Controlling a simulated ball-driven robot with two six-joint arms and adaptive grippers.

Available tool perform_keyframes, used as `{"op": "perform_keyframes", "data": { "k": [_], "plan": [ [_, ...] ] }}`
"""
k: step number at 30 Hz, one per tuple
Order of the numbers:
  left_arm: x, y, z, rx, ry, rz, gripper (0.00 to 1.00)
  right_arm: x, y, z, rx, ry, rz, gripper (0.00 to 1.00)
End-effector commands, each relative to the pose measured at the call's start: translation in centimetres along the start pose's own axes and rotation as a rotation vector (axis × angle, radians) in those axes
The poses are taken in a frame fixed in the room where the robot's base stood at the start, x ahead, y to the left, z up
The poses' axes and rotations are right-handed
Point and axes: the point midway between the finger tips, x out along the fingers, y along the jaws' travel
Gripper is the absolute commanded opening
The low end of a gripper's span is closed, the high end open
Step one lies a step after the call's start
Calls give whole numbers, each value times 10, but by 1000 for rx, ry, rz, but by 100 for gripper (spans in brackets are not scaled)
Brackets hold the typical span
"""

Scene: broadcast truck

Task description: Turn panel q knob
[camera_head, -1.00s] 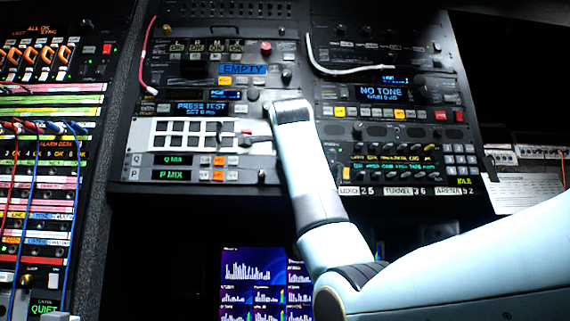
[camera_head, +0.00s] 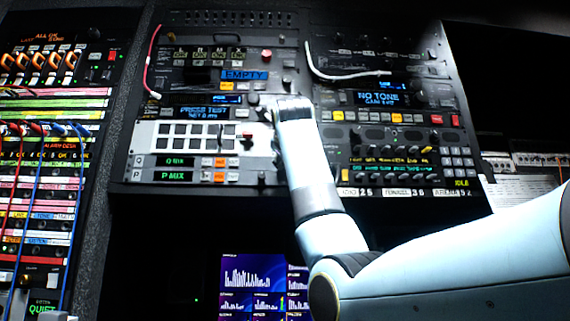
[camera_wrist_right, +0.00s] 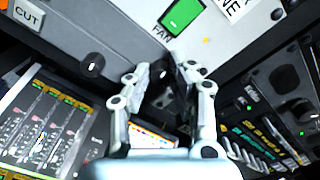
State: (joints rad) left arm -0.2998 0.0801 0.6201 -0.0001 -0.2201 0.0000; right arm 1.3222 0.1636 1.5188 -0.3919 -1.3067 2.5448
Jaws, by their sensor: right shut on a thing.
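Panel q (camera_head: 147,159) is a pale strip on the central rack, with a green-lit screen (camera_head: 181,160) and small buttons. Panel p lies just below it, with its own green screen (camera_head: 176,176). My right arm reaches up to the rack right of these strips and hides the fingers in the head view. In the right wrist view my right gripper (camera_wrist_right: 165,82) is shut on a dark thing that looks like a knob. The fingertips cover most of it, so I cannot tell which knob. Another black knob (camera_wrist_right: 92,65) stands clear to its left. My left gripper is not in view.
A white button block (camera_head: 152,143) sits above panel q. A NO TONE unit (camera_head: 382,98) is to the right, with a white cable (camera_head: 330,68) above it. A patch bay (camera_head: 50,180) with cables stands left. A monitor (camera_head: 250,270) is below.

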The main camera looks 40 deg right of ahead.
Motion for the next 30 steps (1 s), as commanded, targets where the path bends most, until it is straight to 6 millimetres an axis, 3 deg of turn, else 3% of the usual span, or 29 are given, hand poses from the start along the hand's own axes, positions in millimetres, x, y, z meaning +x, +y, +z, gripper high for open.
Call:
{"op": "perform_keyframes", "data": {
  "k": [10, 27, 28, 30],
  "plan": [
    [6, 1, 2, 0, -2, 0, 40, 1, 2, -2, 143, 1, 3, 0],
    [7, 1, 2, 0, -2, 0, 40, 1, 2, -2, 169, 3, 4, 0],
    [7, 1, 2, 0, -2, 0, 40, 1, 2, -2, 169, 3, 5, 24],
    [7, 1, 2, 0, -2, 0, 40, 1, 2, -2, 169, 2, 4, 33]
  ]
}}
